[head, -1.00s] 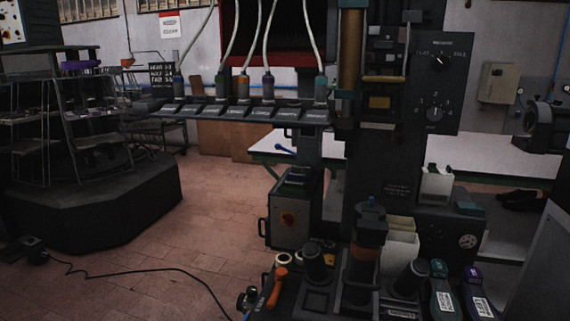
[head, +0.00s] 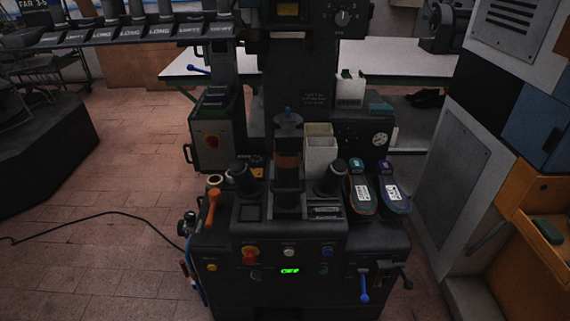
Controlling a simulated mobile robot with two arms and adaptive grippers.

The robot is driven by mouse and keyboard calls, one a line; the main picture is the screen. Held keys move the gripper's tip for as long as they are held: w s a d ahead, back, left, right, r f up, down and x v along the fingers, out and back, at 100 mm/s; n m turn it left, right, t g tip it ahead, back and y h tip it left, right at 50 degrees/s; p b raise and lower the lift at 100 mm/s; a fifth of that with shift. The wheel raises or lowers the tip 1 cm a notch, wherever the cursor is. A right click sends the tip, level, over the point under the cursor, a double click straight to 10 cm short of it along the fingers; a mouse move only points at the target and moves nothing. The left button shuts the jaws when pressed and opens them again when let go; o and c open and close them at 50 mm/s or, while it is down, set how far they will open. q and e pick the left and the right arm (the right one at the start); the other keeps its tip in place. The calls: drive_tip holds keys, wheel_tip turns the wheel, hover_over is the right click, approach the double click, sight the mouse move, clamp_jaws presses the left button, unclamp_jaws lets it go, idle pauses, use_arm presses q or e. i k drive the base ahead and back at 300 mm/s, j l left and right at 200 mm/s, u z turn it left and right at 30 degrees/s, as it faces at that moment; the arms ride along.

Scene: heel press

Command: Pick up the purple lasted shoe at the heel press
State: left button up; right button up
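Two lasted shoes lie side by side on the right end of the heel press (head: 235,236). The right one is the purple lasted shoe (head: 395,192), dark with purple at its far end and a white label on top. The left one is a green lasted shoe (head: 361,190), also with a white label. They lie close together, with their long sides pointing away from me. Neither of my grippers shows in the head view.
Dark cylinders (head: 331,178) and a white bin (head: 320,156) stand left of the shoes. An orange lever (head: 211,208) rises at the press's left side. Grey and orange cabinets (head: 430,190) stand close on the right. A black cable crosses the open floor (head: 110,200) at left.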

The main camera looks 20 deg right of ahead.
sight(392, 196)
drive_tip(key=z, duration=1.3)
drive_tip(key=i+l+u, duration=0.7)
drive_tip(key=i+l, duration=0.2)
drive_tip(key=l, duration=0.2)
